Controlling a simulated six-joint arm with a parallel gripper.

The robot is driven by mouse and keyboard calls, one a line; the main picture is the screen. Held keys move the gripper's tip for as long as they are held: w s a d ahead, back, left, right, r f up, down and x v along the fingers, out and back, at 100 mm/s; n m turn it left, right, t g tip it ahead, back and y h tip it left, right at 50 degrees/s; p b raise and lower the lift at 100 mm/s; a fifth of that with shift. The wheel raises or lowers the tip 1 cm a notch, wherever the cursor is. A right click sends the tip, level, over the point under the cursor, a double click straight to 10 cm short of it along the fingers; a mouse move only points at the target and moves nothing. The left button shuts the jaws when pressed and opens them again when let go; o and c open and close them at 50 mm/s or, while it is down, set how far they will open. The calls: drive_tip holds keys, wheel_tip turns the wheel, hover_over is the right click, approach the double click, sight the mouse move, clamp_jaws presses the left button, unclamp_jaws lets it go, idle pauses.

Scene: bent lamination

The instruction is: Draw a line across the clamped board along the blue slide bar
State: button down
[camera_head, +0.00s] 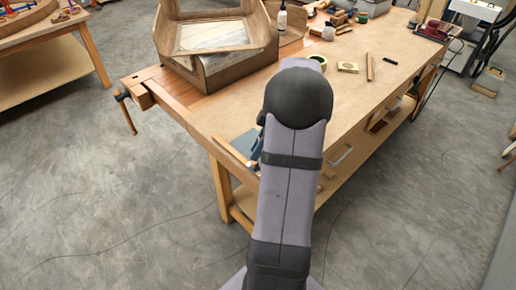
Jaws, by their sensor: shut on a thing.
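My arm rises through the middle of the picture and covers part of the workbench's near edge. My gripper is hidden behind it, so I cannot see its jaws or anything in them. Just left of my arm, at the bench's near edge, a small blue piece (246,144) shows, partly covered by the arm. It may be part of the blue slide bar or its clamp; I cannot tell which. A narrow light wooden strip (230,150) runs beside it along the edge. It may be the clamped board, but most of that spot is hidden. I see no drawn line.
The wooden workbench (220,118) carries a large open wooden box-like form (210,66) at the back left. A bottle (282,20), a wooden stick (369,68), a black marker-like piece (390,61) and a square block (347,67) lie beyond. A vise handle (127,113) sticks out left.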

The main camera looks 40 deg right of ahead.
drive_tip(key=shift+r, duration=0.1)
wheel_tip(320, 180, up, 6)
drive_tip(key=p, duration=0.4)
idle(0.5)
idle(0.5)
